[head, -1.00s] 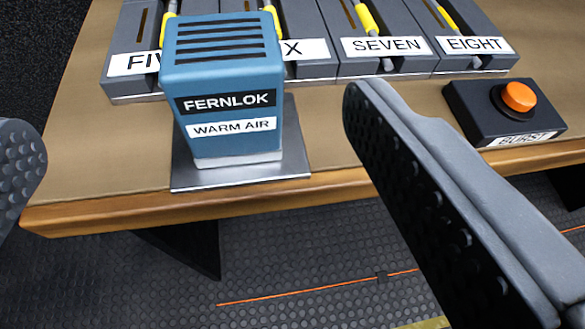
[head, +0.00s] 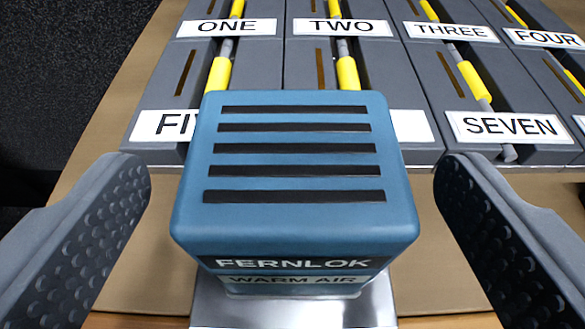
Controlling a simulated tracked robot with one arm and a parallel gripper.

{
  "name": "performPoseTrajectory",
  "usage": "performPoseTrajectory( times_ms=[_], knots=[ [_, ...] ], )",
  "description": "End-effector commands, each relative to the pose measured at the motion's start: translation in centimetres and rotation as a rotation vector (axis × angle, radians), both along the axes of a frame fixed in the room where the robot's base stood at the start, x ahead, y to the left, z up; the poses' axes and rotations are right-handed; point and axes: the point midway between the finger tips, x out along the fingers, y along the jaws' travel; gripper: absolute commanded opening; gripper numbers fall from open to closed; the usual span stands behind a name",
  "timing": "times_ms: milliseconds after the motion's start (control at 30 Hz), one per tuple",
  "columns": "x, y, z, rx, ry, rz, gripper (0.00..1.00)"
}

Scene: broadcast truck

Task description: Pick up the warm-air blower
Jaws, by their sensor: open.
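The warm-air blower (head: 297,215) is a blue box with several dark slots on top and the labels FERNLOK and WARM AIR on its front. It stands upright on a metal plate (head: 295,310) near the table's front edge. My gripper (head: 293,205) is open, with one dark, studded finger on each side of the blower. A gap shows between each finger and the blower's sides, so neither appears to touch it. The lower part of the blower's front is steeply foreshortened.
Behind the blower stand two rows of grey slotted units with yellow sliders, labelled ONE (head: 224,27), TWO (head: 342,28), THREE (head: 452,31), SEVEN (head: 510,126) and others. The front row is close behind the blower. Bare tan tabletop (head: 140,235) lies to its left.

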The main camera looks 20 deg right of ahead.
Motion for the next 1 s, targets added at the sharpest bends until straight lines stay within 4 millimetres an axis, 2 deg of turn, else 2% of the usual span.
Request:
performPoseTrajectory(
  times_ms=[167, 500, 767, 900, 967, 1000],
  knots=[
    [1.0, -0.3, -0.6, 0.0, 0.001, -0.001, 0.85],
    [4.4, -1.4, -1.9, 0.0, -0.003, -0.004, 0.85],
    [4.5, -1.4, -1.9, 0.0, -0.002, -0.004, 0.85],
    [4.5, -1.4, -1.9, 0.0, -0.002, -0.002, 0.47],
    [4.5, -1.4, -1.9, 0.0, -0.002, -0.002, 0.3],
    [4.5, -1.4, -1.9, 0.0, -0.001, -0.002, 0.25]
  ],
)
